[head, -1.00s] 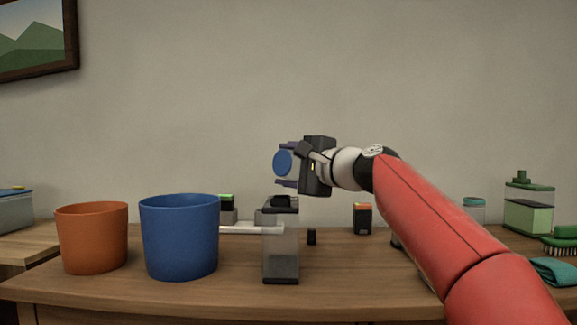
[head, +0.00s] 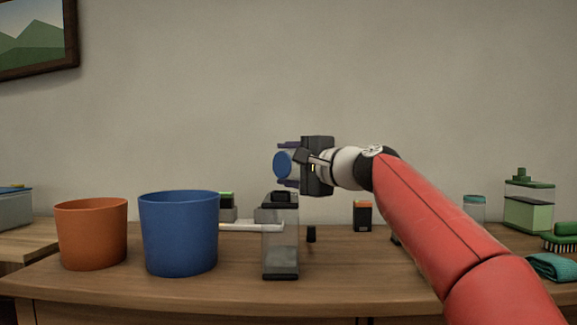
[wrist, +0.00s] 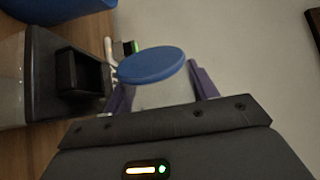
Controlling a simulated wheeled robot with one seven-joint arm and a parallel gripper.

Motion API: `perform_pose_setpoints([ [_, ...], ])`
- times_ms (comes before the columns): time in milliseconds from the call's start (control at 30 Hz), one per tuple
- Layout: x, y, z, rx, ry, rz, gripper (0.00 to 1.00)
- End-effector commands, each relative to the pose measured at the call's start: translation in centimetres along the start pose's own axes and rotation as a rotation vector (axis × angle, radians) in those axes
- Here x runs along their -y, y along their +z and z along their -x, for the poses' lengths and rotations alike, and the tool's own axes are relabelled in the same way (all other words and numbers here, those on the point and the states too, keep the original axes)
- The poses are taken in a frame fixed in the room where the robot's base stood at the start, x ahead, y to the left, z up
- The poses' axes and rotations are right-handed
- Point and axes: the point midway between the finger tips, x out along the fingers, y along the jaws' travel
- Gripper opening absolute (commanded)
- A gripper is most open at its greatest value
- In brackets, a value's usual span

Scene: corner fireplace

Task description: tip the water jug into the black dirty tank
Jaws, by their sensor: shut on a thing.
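My gripper (head: 284,164) is shut on a clear vessel (wrist: 165,95) with a round blue end (head: 282,164), which I take for the water jug. The dark-lidded tank (head: 281,238), with a smoky see-through body, stands upright on the table just below the gripper. Its black top (wrist: 78,78) shows at the left of the wrist view. A gap shows between the held vessel and the tank.
A blue bucket (head: 179,235) and an orange bucket (head: 91,235) stand left of the tank. A pale stick (head: 250,227) is beside it. A small black-and-orange block (head: 362,216), a green-topped dispenser (head: 529,205) and a teal cloth (head: 552,266) are to the right.

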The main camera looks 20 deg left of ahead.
Motion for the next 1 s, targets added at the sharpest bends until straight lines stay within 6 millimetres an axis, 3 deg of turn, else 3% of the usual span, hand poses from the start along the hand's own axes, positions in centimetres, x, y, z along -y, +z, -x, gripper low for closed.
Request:
perform_pose_setpoints([
  [1000,0.41,0.03,0.02,0.000,-0.001,0.142,0.29],
])
